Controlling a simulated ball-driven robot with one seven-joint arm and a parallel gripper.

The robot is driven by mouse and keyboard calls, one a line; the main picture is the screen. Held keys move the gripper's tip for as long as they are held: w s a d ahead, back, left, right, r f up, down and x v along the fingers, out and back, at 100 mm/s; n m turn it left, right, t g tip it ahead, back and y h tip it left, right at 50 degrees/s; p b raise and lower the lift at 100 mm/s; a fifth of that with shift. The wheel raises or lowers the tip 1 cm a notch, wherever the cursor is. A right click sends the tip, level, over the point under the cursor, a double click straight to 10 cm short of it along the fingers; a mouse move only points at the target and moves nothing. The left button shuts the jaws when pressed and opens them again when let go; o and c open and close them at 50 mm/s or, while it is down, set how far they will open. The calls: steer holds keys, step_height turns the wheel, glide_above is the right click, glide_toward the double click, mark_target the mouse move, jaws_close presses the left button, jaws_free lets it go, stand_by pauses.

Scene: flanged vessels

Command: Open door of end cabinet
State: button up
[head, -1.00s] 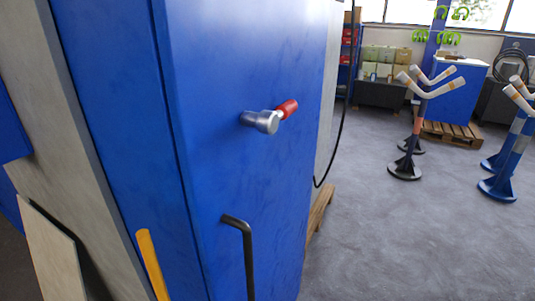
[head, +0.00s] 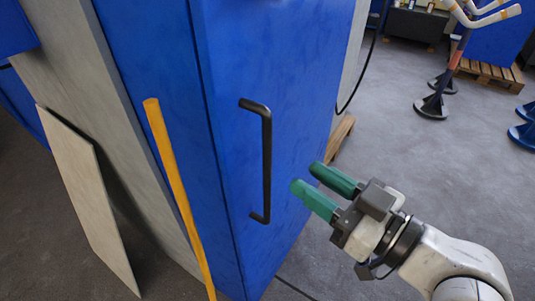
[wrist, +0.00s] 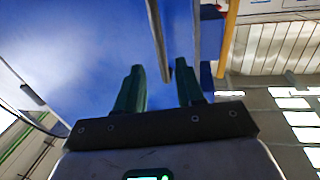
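The blue end cabinet (head: 285,80) stands upright in the middle of the head view. Its door carries a long black bar handle (head: 266,165), set vertically. My gripper (head: 305,178), with green fingers, is to the right of the handle's lower half, apart from it in the head view. The fingers are spread open with nothing between them. In the wrist view, the handle (wrist: 158,40) runs down towards the gap between the two green fingers (wrist: 160,85). The cabinet's blue face (wrist: 90,50) fills the left of that view. The door looks closed.
A yellow bar (head: 175,190) stands upright left of the cabinet's edge. A pale board (head: 85,190) leans at the left. A wooden pallet piece (head: 341,135) lies behind the cabinet. Stands with dark bases (head: 432,107) are at the back right. The grey floor (head: 410,160) between is clear.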

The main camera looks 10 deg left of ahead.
mark_target(271, 155)
steer(key=p+x, duration=0.1)
steer(key=x, duration=0.9)
jaws_close()
stand_by(0.4)
